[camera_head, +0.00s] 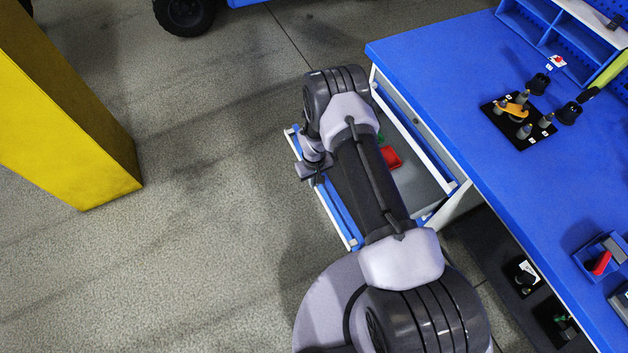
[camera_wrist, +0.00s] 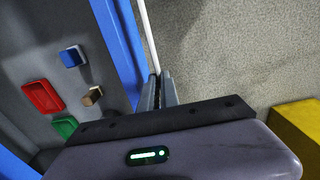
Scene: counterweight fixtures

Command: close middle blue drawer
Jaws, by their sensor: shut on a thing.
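The blue drawer (camera_head: 341,207) is pulled out from under the blue workbench; I cannot tell its level in the stack. A white bar handle (camera_head: 333,218) runs along its front. My gripper (camera_head: 308,172) is at the drawer's outer side, partly hidden behind my arm. In the wrist view my gripper (camera_wrist: 158,93) is shut on the white handle (camera_wrist: 148,35), beside the blue drawer front (camera_wrist: 122,45). Inside the drawer lie a red tray (camera_wrist: 43,97), a green piece (camera_wrist: 65,127), a blue block (camera_wrist: 72,57) and a small brown block (camera_wrist: 93,95).
The blue workbench (camera_head: 450,75) stands at right, carrying a black fixture plate (camera_head: 513,138) with small parts and a blue bin (camera_head: 596,256). A dark lower shelf (camera_head: 500,262) shows beneath it. A yellow pillar (camera_head: 60,120) stands at left. The floor between is clear.

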